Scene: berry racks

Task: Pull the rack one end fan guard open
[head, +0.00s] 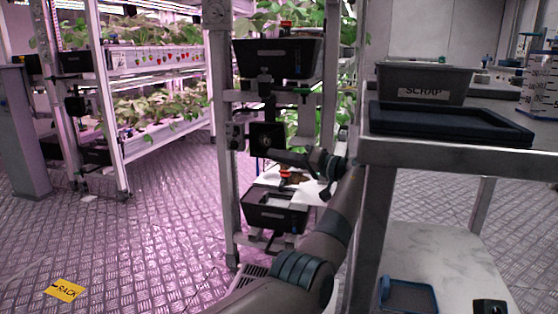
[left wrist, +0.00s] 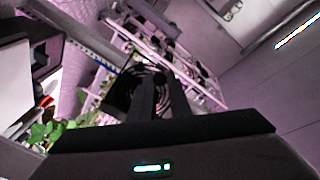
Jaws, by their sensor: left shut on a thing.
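The rack one end fan guard (head: 266,131) is a dark square plate at mid height on the end of the near rack (head: 224,120). In the left wrist view the guard (left wrist: 122,92) shows curved grille lines just beyond my fingers. My left gripper (head: 272,153) reaches in from the lower right and its tips are at the guard's lower part. In the left wrist view the fingers of my left gripper (left wrist: 155,78) are close together on the guard's edge. How far the guard stands out from its frame is hard to tell. My right gripper is not in view.
Black bins sit above (head: 277,60) and below (head: 270,212) the guard on the rack end. A steel bench (head: 470,155) with a SCRAP bin (head: 422,84) and dark tray (head: 450,122) stands close right of my arm. A yellow RACK sign (head: 66,290) lies on open floor at left.

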